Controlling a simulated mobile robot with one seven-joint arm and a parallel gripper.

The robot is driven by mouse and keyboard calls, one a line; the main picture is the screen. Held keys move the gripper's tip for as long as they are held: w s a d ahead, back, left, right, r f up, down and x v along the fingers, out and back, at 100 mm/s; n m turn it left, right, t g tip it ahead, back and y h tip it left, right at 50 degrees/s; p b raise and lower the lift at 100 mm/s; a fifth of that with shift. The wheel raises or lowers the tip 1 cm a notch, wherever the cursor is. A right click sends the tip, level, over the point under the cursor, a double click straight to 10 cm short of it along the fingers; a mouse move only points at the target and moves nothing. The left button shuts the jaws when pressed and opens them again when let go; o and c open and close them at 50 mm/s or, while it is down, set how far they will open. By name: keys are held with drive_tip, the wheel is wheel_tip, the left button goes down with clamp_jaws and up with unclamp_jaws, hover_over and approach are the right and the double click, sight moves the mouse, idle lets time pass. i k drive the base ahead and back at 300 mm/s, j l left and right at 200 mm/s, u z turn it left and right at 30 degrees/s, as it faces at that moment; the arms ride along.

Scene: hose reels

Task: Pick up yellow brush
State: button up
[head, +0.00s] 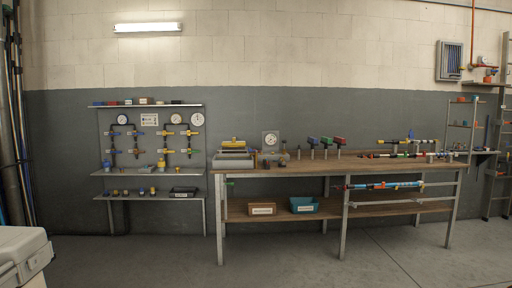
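I cannot clearly make out a yellow brush from this distance. A small yellow item (233,140) lies on top of a grey tray-like stack (232,161) at the left end of the workbench. Its shape is too small to tell for certain. Another small yellow piece (255,158) stands just right of the stack. My gripper is not in view.
The long wooden workbench (330,168) holds a gauge, several drill-like tools and coloured rods. Its lower shelf carries a brown box (262,209) and a teal bin (304,205). A gauge rack (153,172) stands left. The floor (300,262) in front is clear.

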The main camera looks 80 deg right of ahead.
sight(235, 146)
drive_tip(key=z, duration=2.5)
drive_tip(key=i+j+u, duration=0.15)
drive_tip(key=i+u, duration=0.2)
drive_tip(key=i, duration=0.35)
drive_tip(key=i+u, duration=0.15)
drive_tip(key=i, duration=2.4)
drive_tip(key=i+j+z, duration=0.2)
drive_tip(key=i, duration=0.4)
drive_tip(key=i+j+z, duration=0.15)
drive_tip(key=i, duration=0.4)
drive_tip(key=i+j+z, duration=0.1)
drive_tip(key=i+z, duration=0.25)
drive_tip(key=i+j+z, duration=0.35)
drive_tip(key=i, duration=0.2)
